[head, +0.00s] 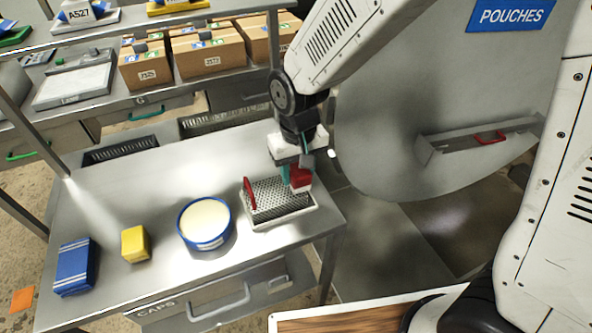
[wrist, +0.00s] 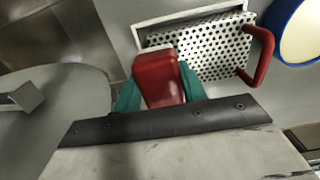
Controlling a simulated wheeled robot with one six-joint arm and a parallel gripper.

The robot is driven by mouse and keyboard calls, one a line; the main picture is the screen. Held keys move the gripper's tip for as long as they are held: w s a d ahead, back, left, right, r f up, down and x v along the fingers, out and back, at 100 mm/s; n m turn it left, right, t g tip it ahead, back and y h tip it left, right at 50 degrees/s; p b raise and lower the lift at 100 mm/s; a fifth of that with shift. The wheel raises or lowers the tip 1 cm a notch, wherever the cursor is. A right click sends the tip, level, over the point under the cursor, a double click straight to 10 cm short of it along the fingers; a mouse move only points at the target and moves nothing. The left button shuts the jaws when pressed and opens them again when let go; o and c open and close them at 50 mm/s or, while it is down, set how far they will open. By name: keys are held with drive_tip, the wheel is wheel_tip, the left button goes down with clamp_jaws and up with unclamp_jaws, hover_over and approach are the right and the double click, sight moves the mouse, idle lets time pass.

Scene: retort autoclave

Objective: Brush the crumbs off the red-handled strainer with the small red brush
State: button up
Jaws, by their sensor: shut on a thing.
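The strainer (head: 268,196) is a perforated metal tray with a red handle at its left end in the head view. It lies in a pale rimmed tray near the right end of the steel table. My gripper (head: 293,176) is shut on the small red brush (head: 301,178) above the strainer's right part. In the wrist view, teal fingers hold the red brush (wrist: 158,78) beside the perforated strainer (wrist: 205,50); its red handle is at right. The brush's bristles are hidden. I cannot tell whether it touches the strainer, and crumbs cannot be made out.
A blue-rimmed round tub (head: 204,222), a yellow block (head: 135,244) and a blue box (head: 75,266) stand left of the strainer on the table (head: 110,200). Cardboard boxes (head: 207,53) line the shelf behind. A large grey round door (head: 400,110) stands close at right.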

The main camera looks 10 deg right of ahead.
drive_tip(key=shift+r, duration=2.95)
drive_tip(key=shift+r, duration=1.5)
